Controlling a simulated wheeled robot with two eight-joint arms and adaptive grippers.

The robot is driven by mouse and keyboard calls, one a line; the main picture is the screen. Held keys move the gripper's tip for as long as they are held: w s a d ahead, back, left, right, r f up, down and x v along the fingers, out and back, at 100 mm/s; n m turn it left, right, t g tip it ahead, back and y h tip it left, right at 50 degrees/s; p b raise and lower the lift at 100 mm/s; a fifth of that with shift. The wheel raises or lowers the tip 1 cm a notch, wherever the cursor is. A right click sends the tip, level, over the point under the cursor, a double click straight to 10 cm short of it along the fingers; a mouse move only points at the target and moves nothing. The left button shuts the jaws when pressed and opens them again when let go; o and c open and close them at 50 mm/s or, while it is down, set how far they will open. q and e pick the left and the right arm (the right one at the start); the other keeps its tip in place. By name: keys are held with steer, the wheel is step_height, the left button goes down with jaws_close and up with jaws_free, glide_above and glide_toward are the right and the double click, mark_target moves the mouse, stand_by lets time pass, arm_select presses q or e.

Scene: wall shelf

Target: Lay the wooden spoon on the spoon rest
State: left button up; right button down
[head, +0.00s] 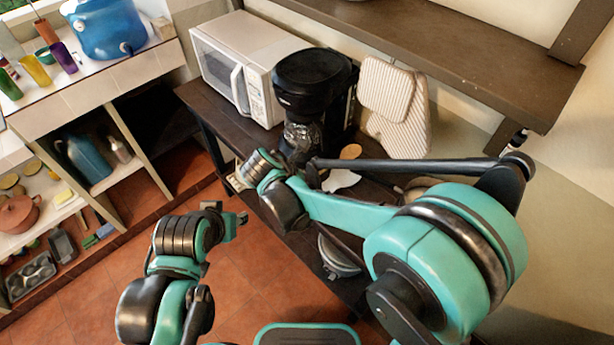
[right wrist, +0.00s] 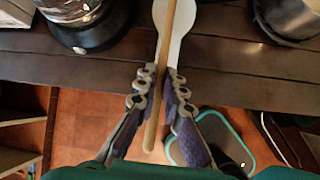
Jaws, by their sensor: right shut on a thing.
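The wooden spoon (head: 350,152) shows its bowl in the head view, between the coffee maker and the oven mitts. Its long handle (right wrist: 153,130) runs between the fingers of my right gripper (right wrist: 160,82), which is shut on it. The white spoon rest (head: 342,181) lies on the dark counter beside the coffee maker. In the right wrist view the rest (right wrist: 181,25) is behind the spoon, which overlaps it lengthwise; I cannot tell whether they touch. My left gripper (head: 232,218) is empty over the floor, away from the counter; its finger opening is unclear.
A black coffee maker (head: 310,88) and a white microwave (head: 238,62) stand on the counter. Striped oven mitts (head: 398,105) hang on the wall under a shelf (head: 460,45). A metal pot (right wrist: 290,16) stands right of the rest.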

steer(key=shift+s+a+f+b, duration=0.1)
steer(key=shift+s+f+b, duration=0.05)
steer(key=shift+f+b, duration=2.7)
steer(key=shift+f, duration=0.85)
steer(key=shift+f+b, duration=0.75)
steer(key=shift+f, duration=0.1)
steer(key=c, duration=1.6)
jaws_free()
steer(key=shift+o, duration=0.2)
steer(key=shift+r, duration=0.1)
steer(key=shift+r+p, duration=3.05)
steer(key=shift+r, duration=0.9)
